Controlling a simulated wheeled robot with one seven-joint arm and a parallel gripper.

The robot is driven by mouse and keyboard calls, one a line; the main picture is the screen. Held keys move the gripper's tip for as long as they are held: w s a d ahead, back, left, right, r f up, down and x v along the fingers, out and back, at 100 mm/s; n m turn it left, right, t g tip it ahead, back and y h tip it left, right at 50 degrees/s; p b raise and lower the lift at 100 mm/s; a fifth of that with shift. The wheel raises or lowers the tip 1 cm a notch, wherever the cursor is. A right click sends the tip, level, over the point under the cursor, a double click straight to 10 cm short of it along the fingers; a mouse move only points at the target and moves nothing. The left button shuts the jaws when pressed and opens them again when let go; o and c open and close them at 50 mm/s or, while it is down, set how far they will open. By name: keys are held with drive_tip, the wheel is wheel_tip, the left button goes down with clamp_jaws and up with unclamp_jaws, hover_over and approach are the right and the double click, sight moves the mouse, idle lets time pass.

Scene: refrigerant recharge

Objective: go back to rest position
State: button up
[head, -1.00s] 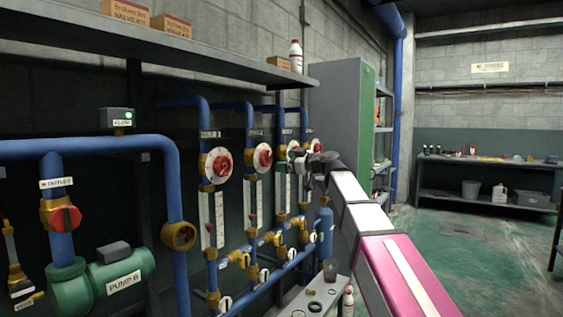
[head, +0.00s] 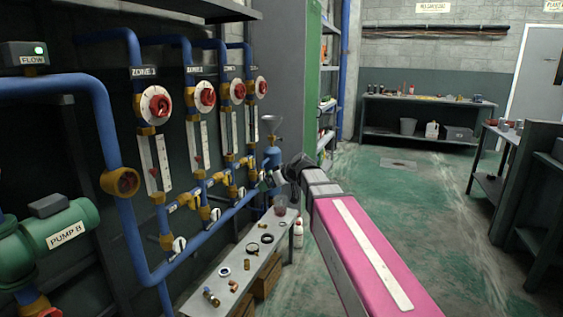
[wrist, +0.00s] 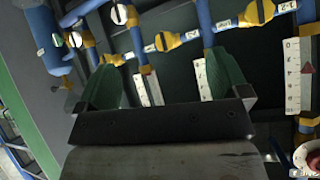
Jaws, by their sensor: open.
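My arm stretches forward from the lower right in the head view. My gripper (head: 268,180) is at its far end, in front of the blue pipes and yellow valves, above the far end of the bench. In the wrist view the two green fingers of my gripper (wrist: 165,85) stand wide apart with nothing between them. Beyond them are a white scale, a blue pipe (wrist: 190,38) and yellow valve fittings (wrist: 168,42). I cannot tell the exact gap between the fingers and the pipes.
A narrow bench (head: 207,295) with rings and brass fittings runs below the pipes. A blue cylinder with a funnel (head: 272,150) stands behind my gripper. Red dials (head: 155,103) line the wall. The green floor (head: 400,200) to the right is open, with a dark workbench (head: 545,190) at the far right.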

drive_tip(key=s+d+f+m+g+h, duration=0.2)
drive_tip(key=s+d+f+m+h, duration=0.2)
drive_tip(key=s+d+f, duration=0.6)
drive_tip(key=s+d+f+m+g+h, duration=0.3)
drive_tip(key=s+d+f, duration=0.7)
drive_tip(key=f, duration=0.8)
drive_tip(key=d+m+h, duration=0.1)
drive_tip(key=d+m, duration=0.1)
drive_tip(key=d, duration=0.1)
drive_tip(key=shift+s+f+m+g+h, duration=0.2)
drive_tip(key=shift+m+g+h, duration=0.1)
drive_tip(key=shift+m+h, duration=0.1)
